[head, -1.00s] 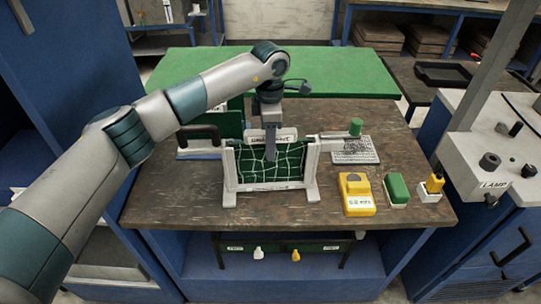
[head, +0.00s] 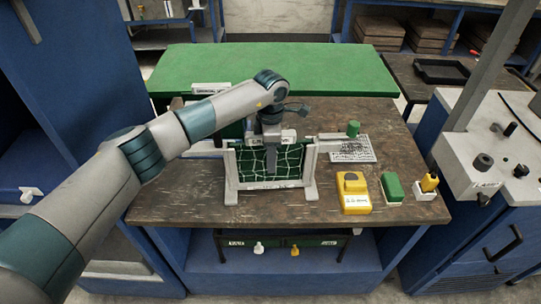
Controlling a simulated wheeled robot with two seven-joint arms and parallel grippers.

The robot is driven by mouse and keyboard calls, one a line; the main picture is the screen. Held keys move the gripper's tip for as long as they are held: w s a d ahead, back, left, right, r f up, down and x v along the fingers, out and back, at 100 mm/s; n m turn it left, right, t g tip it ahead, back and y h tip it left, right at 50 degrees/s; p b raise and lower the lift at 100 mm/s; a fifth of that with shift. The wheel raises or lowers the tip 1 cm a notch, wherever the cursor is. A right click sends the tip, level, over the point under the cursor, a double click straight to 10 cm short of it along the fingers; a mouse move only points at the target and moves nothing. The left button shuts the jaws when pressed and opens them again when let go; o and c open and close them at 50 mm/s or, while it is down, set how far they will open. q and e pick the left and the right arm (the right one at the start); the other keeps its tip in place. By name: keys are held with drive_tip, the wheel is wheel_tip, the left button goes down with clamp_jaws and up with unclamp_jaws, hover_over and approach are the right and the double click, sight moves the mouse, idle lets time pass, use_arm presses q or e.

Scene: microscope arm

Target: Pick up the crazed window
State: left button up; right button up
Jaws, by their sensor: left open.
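The crazed window (head: 290,165) is a dark green pane with a web of pale lines. It stands upright in a whitish frame with two side posts and feet (head: 311,178) on the brown workbench. My left gripper (head: 271,170) points down at the middle of the pane, over its top edge. It is open, and its fingers overlap the pane in the head view. I cannot tell whether they touch it. My right gripper is not in view.
On the workbench (head: 200,205), right of the frame, are a yellow meter (head: 354,193), a green block (head: 392,188) and a yellow-topped item (head: 430,182). A printed card (head: 352,150) lies behind. The front left is clear.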

use_arm(q)
clamp_jaws()
drive_tip(key=shift+r, duration=0.1)
idle(0.3)
wheel_tip(320, 180, up, 13)
drive_tip(key=b, duration=0.6)
drive_tip(key=shift+w, duration=0.1)
wheel_tip(320, 180, up, 15)
drive_tip(key=b, duration=0.4)
